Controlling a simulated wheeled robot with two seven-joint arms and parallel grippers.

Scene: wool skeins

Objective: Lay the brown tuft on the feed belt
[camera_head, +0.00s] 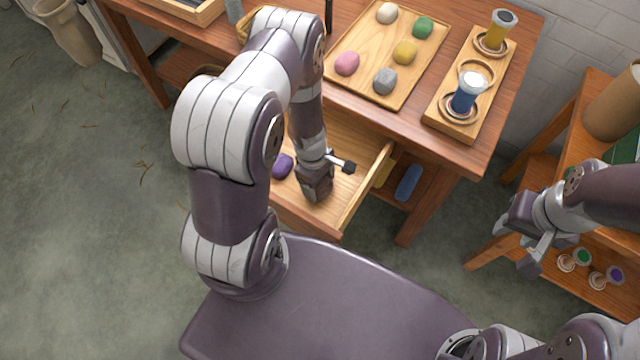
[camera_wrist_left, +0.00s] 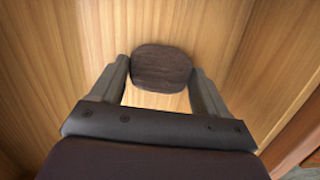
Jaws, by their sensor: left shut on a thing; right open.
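The brown tuft (camera_wrist_left: 162,68) is a dark brown rounded lump between the two fingers of my left gripper (camera_head: 316,190). The fingers touch it on both sides in the left wrist view, low over the pale wooden floor of the open drawer (camera_head: 345,135). In the head view the gripper reaches down into the drawer and hides the tuft. My right gripper (camera_head: 520,243) is open and empty at the right, by the side shelf. I cannot make out the feed belt for certain in either view.
A purple tuft (camera_head: 282,166) lies in the drawer left of my left gripper. On the table (camera_head: 400,118), a wooden tray (camera_head: 368,62) holds several coloured tufts. A rack (camera_head: 440,108) with a yellow and a blue spool stands right of it. Drawer walls surround my left gripper.

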